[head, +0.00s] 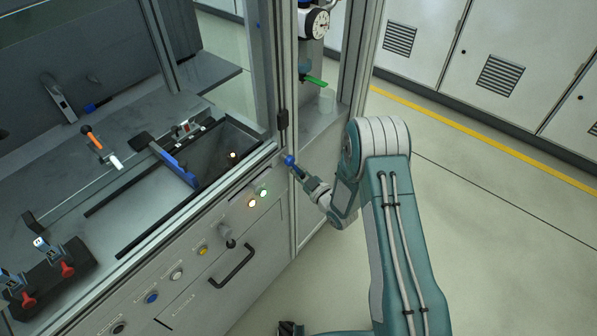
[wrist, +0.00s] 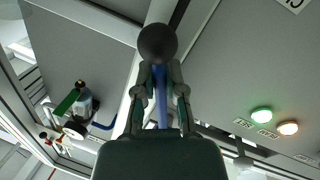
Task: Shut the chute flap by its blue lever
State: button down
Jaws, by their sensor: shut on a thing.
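My gripper (head: 301,171) is at the cabinet's front right edge, beside the upright post, with the arm reaching in from the right. Its fingers are shut on the blue lever (head: 289,160). In the wrist view, the lever's blue shaft (wrist: 160,98) runs between the two fingers (wrist: 162,88), and a dark round knob (wrist: 157,42) sticks out beyond the fingertips. The chute flap cannot be made out clearly in either view, so its position cannot be told.
A dial gauge (head: 316,23) and green lever (head: 314,81) are above. Inside the cabinet lies a blue bar (head: 175,166). Floor at right is clear.

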aim_at(275, 183)
jog(key=shift+a, duration=0.1)
jog(key=shift+s+a+f+m, duration=0.15)
jog(key=shift+s+a+m, duration=0.15)
jog(key=shift+m, duration=0.25)
jog(key=shift+s+a+f+m, duration=0.2)
jog(key=shift+s+m, duration=0.2)
jog(key=shift+m, duration=0.15)
jog(key=shift+s+a+f+m+g, duration=0.1)
jog(key=shift+s+a+m+g, duration=0.5)
jog(key=shift+m, duration=0.5)
jog(key=shift+s+a+m, duration=0.6)
jog(key=shift+s+m, duration=0.35)
jog(key=shift+m, duration=0.15)
jog(key=shift+s+a+r+m+g, duration=0.25)
jog(key=shift+s+a+m, duration=0.15)
jog(key=shift+m, duration=0.2)
jog(key=shift+s+a+r+m+g, duration=0.25)
jog(key=shift+s+m, duration=0.1)
jog(key=shift+m, duration=0.25)
jog(key=c, duration=0.7)
grip_release()
jog(key=shift+s, duration=0.1)
